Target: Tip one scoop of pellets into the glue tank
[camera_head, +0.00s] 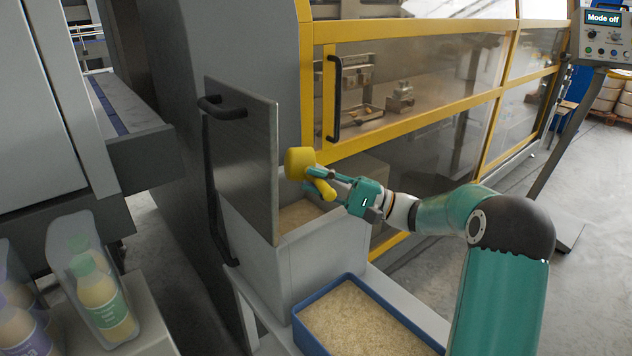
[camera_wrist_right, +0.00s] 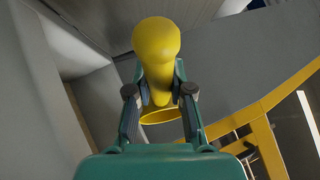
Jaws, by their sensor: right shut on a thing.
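The yellow scoop (camera_head: 299,162) is held over the open glue tank (camera_head: 288,262) in the head view. My right gripper (camera_head: 318,180) is shut on the scoop's handle. The scoop also shows in the right wrist view (camera_wrist_right: 157,45) between the fingers of my right gripper (camera_wrist_right: 160,97). I cannot tell whether the scoop holds pellets. The tank's grey lid (camera_head: 243,165) stands open, and pale pellets (camera_head: 300,214) show inside the tank. A blue tray (camera_head: 296,322) of pale pellets (camera_head: 358,318) stands in front of the tank. My left gripper is not in view.
A yellow-framed machine guard (camera_head: 400,105) with clear panels stands behind the tank. Bottles in clear sleeves (camera_head: 92,285) stand at the lower left. A control panel (camera_head: 602,38) reading "Mode off" is at the upper right, with open floor below it.

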